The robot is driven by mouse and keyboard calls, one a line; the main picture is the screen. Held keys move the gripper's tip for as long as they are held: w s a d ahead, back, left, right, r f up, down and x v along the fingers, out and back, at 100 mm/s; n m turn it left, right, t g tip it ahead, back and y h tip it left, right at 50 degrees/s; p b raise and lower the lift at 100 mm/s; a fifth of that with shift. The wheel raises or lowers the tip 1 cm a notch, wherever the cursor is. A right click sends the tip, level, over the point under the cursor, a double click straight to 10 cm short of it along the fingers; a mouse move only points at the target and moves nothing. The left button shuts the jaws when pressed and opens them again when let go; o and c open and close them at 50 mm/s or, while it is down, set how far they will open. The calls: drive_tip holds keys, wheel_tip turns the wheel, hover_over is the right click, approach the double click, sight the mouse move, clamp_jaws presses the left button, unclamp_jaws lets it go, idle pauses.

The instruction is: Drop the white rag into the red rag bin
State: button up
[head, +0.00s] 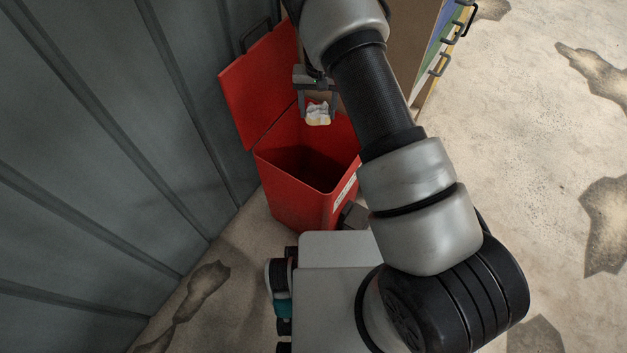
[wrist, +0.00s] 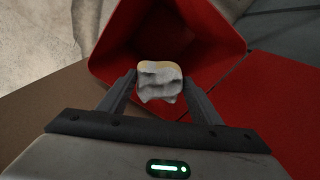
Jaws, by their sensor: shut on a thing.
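The white rag (head: 318,114) is a small crumpled piece with yellowish patches. My gripper (head: 317,103) is shut on it and holds it over the mouth of the red rag bin (head: 293,197). The bin's lid (head: 262,85) stands open, tilted back near the wall. In the wrist view the rag (wrist: 160,82) sits between both fingers of my gripper (wrist: 160,83), with the open red bin (wrist: 226,52) behind it. The bin's inside is dark and I cannot see its bottom. My arm hides part of the bin's right side in the head view.
A grey ribbed metal wall (head: 90,150) runs along the left, close to the bin. A brown cabinet or board (head: 412,45) with coloured, handled edges stands behind and right of the bin. The stained concrete floor (head: 530,130) is clear on the right.

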drive_tip(key=shift+w+a+f+b, duration=0.1)
drive_tip(key=shift+f+b, duration=1.45)
drive_tip(key=shift+f, duration=1.5)
drive_tip(key=o, duration=1.2)
drive_tip(key=shift+c, duration=0.2)
drive_tip(key=shift+r, duration=0.15)
wheel_tip(320, 180, up, 17)
drive_tip(key=p, duration=0.3)
drive_tip(key=shift+p, duration=0.4)
drive_tip(key=shift+r, duration=0.15)
